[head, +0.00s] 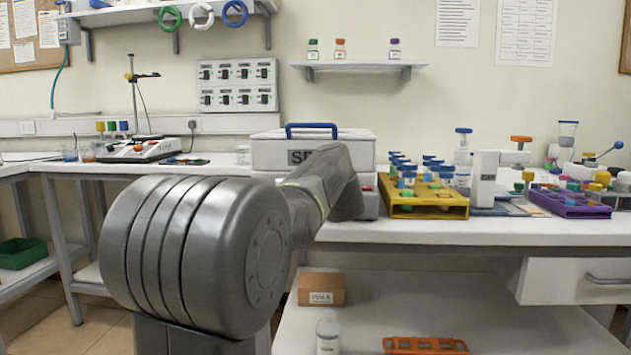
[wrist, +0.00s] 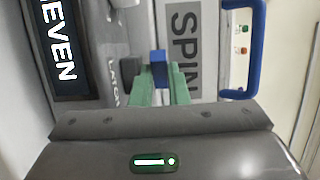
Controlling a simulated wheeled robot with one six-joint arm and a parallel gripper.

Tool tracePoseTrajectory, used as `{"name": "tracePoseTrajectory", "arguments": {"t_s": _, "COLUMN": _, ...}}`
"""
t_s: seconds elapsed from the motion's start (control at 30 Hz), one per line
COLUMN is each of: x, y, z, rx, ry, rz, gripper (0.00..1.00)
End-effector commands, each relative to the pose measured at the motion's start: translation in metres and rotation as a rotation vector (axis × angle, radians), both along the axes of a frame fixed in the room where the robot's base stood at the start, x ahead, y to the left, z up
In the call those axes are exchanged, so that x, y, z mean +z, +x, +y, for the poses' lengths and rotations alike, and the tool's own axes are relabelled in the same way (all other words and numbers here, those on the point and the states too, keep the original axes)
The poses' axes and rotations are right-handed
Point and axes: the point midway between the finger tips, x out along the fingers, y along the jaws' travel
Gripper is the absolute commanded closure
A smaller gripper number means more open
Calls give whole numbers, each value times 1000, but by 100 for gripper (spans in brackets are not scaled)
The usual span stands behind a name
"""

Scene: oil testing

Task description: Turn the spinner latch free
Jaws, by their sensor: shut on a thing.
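The spinner (head: 270,152) is a white box with a blue handle (head: 312,127) on its lid. It stands on the bench, partly hidden behind my arm in the head view. In the wrist view its grey label (wrist: 182,45) shows sideways and the blue handle (wrist: 243,50) is at the right. The latch (wrist: 158,62) is a small blue piece on the spinner's front, near dark latch lettering. My gripper (wrist: 161,82) has green fingers shut on the latch from both sides. The gripper is hidden in the head view.
A yellow rack (head: 424,207) of blue-capped vials stands just right of the spinner. Beyond it are a white device (head: 484,180) and a purple rack (head: 568,205). A lower shelf holds a brown box (head: 321,289), a bottle (head: 328,338) and an orange rack (head: 425,346).

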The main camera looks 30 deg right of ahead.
Motion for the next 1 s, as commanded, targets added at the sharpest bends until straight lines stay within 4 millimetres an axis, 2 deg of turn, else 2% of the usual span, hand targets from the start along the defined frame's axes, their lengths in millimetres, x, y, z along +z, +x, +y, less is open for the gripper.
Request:
{"name": "tracePoseTrajectory", "arguments": {"t_s": 0.4, "x": -2, "y": -1, "z": -5, "rx": 183, "ry": 0, "rz": 2, "gripper": 100}}
{"name": "tracePoseTrajectory", "arguments": {"t_s": 0.97, "x": -1, "y": 0, "z": -5, "rx": 214, "ry": 1, "rz": 2, "gripper": 100}}
{"name": "tracePoseTrajectory", "arguments": {"t_s": 1.0, "x": -1, "y": 0, "z": -5, "rx": 214, "ry": 1, "rz": 2, "gripper": 82}}
